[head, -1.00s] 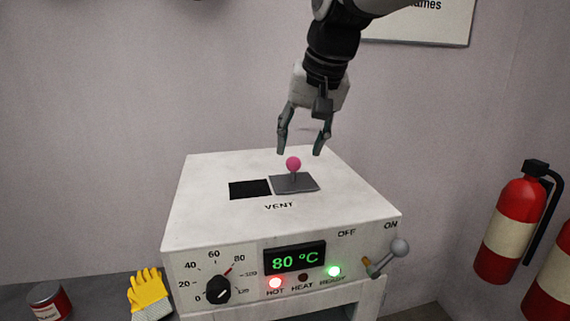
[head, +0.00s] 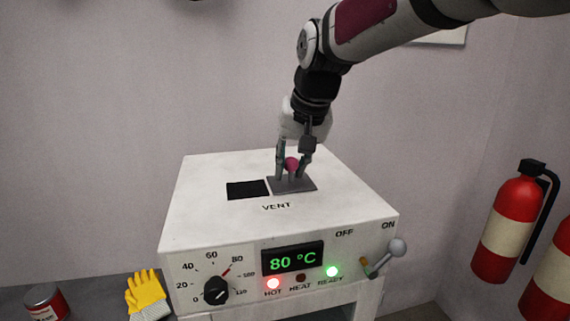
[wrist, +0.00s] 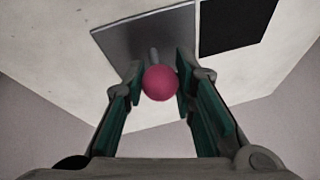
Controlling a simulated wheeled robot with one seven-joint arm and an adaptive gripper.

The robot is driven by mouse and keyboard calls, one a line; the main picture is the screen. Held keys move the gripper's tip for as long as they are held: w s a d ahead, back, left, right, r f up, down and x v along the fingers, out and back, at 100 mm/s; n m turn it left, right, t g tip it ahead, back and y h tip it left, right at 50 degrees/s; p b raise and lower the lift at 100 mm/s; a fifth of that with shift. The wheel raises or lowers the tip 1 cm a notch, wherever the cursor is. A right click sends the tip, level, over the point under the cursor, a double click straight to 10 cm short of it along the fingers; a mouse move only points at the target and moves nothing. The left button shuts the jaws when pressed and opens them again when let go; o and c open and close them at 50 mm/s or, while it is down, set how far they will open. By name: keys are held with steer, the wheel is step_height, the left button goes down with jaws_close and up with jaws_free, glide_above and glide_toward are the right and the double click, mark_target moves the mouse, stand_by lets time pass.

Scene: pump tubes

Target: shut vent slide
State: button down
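The vent slide is a grey plate (head: 305,187) with a pink knob (head: 291,164) on a short stem, on top of the white box. The black vent opening (head: 247,190) lies uncovered to the left of the plate in the head view. My gripper (head: 293,174) is down at the knob, with one finger on each side of it. In the wrist view the pink knob (wrist: 160,83) sits between the two green-padded fingers, with the grey plate (wrist: 140,38) and black opening (wrist: 236,22) beyond. The fingers are apart, with a narrow gap at the knob's right; contact is unclear.
The white box (head: 200,225) has a dial (head: 216,291), an 80 °C display (head: 293,257) and a lever (head: 384,258) at its front right. A yellow glove (head: 147,293) and a can (head: 45,302) lie left. Fire extinguishers (head: 513,225) stand right.

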steer(key=a+p, duration=0.1)
steer(key=a, duration=0.2)
steer(key=s+a+p, duration=0.1)
steer(key=a, duration=0.2)
steer(key=a+p, duration=0.1)
steer(key=a, duration=0.2)
steer(key=shift+s+a+r, duration=0.1)
steer(key=shift+s+a, duration=0.05)
steer(key=shift+s, duration=0.25)
steer(key=c, duration=1.3)
jaws_free()
steer(key=shift+a, duration=0.15)
steer(key=shift+s+d+r, duration=0.1)
steer(key=shift+d+r, duration=0.1)
steer(key=v, duration=1.1)
steer(key=shift+r, duration=0.25)
